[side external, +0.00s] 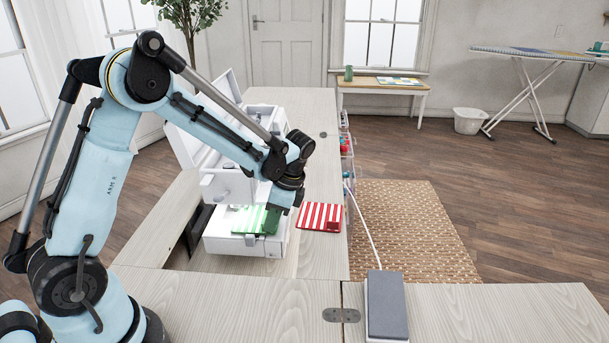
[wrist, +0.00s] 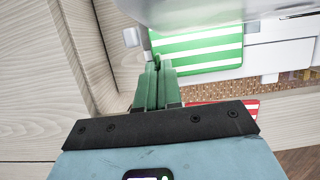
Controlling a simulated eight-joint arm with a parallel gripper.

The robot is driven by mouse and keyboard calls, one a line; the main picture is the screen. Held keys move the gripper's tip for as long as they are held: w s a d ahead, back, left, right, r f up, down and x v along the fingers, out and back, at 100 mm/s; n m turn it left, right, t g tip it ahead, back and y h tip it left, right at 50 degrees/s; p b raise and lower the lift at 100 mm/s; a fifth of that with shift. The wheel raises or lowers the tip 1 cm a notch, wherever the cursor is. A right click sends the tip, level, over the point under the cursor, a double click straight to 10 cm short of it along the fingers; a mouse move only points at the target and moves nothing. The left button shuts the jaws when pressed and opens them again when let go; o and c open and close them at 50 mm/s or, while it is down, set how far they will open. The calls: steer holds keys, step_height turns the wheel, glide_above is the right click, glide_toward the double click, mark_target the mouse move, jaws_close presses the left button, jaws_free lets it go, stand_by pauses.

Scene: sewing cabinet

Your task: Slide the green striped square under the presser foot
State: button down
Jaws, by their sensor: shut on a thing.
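The green striped square (side external: 248,217) lies on the bed of the white sewing machine (side external: 225,188). Its green and white stripes also show in the wrist view (wrist: 205,48), partly under the white machine head (wrist: 215,12). My gripper (wrist: 157,65) has its green fingers together at the square's near left corner in the wrist view, shut on its edge. In the side view the fingers (side external: 272,221) stand over the square's right part. A grey metal bar (wrist: 146,42) stands just beyond the fingertips; I cannot tell whether it is the presser foot. The foot is hidden in the side view.
A red striped square (side external: 320,217) lies on the cabinet top to the right of the machine. A grey pedal (side external: 386,305) with a white cord rests at the front right. The machine head hangs close above my fingers. The front cabinet top (side external: 235,305) is largely clear.

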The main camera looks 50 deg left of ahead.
steer(key=shift+s+a, duration=0.25)
steer(key=shift+s, duration=0.05)
stand_by(0.4)
steer(key=c, duration=1.2)
jaws_free()
steer(key=v, duration=1.2)
steer(key=s+d+n+t+h, duration=0.1)
steer(key=s+d+n+t, duration=0.1)
steer(key=s+n+t, duration=0.1)
steer(key=s+d+n+t, duration=0.2)
steer(key=s+n+t, duration=0.1)
steer(key=s, duration=0.1)
steer(key=s+d+r+n+t+h, duration=0.1)
steer(key=s+d+n+t, duration=0.2)
steer(key=shift+s+t+h, duration=0.25)
steer(key=shift+t+h, duration=0.05)
steer(key=shift+t, duration=0.1)
